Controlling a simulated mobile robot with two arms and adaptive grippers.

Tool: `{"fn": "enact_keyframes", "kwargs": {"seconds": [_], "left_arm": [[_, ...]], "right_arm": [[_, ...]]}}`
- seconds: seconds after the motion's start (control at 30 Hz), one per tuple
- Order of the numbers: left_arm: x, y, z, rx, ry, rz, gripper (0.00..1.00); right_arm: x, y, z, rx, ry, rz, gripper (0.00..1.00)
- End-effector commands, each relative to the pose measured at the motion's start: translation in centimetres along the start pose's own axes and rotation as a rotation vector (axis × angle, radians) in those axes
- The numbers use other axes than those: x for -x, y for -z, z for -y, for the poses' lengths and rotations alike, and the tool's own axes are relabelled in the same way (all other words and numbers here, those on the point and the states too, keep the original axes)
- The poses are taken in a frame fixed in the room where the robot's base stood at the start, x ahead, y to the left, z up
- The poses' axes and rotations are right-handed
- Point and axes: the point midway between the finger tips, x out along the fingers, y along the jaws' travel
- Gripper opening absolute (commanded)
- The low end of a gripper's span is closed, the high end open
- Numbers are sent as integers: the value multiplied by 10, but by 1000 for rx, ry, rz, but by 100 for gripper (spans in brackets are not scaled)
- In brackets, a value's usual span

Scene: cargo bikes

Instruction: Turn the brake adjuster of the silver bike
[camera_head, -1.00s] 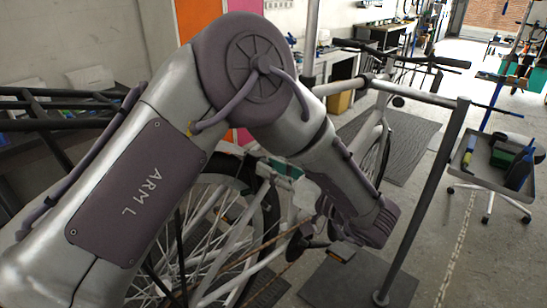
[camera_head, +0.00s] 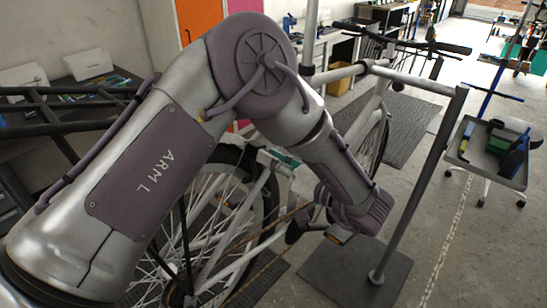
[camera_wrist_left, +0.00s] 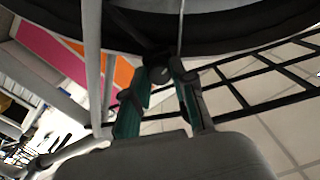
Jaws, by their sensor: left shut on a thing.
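The silver bike (camera_head: 362,122) stands behind my left arm, with its spoked wheel (camera_head: 270,200) partly covered by the arm. The adjuster's turn angle cannot be told. My right gripper is not in view.
A grey stand post (camera_head: 418,180) with a flat base (camera_head: 345,270) stands just right of my wrist. A tray cart (camera_head: 472,158) with tools is at the right. A black rack frame (camera_head: 60,105) is at the left. Open floor lies between post and cart.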

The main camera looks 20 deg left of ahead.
Motion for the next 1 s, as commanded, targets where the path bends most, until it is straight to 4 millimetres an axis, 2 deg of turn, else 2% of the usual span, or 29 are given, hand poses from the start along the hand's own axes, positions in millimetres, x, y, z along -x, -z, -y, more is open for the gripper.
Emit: {"fn": "enact_keyframes", "kwargs": {"seconds": [0.03, 0.17, 0.53, 0.83, 1.0], "left_arm": [[0, -1, 0, -2, 0, 1, 29], [0, -1, 0, -2, 0, 1, 50], [6, 0, 0, 0, -1, -1, 51], [54, 0, -1, 0, -4, -4, 51], [71, 0, 0, 0, -2, -2, 51]], "right_arm": [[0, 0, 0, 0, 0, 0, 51], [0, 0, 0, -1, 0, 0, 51], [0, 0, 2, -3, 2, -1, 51], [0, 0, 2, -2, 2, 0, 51], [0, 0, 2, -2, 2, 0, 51]]}}
